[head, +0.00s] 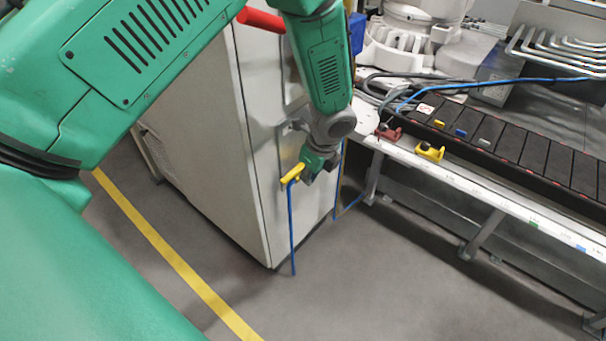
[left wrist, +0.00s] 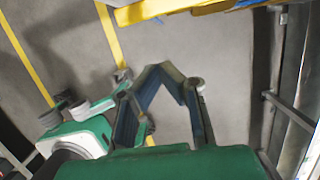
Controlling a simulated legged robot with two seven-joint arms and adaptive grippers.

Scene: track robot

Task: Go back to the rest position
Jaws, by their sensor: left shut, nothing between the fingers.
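My left arm reaches in from the left in the head view, over the front of a light grey cabinet (head: 250,130). My left gripper (head: 308,172) hangs beside the cabinet and is close to a yellow piece (head: 292,174) on top of a blue upright strip (head: 292,225). I cannot tell whether they touch. In the left wrist view the fingers of my left gripper (left wrist: 166,72) come together at the tips, with nothing held between them. My right gripper is not in view.
A workbench with a black slatted track (head: 510,140) stands at the right. A red clamp (head: 388,132) and a yellow clamp (head: 430,152) sit on its near edge. Cables lie at its back. A yellow floor line (head: 170,255) crosses the grey floor, which is clear in front.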

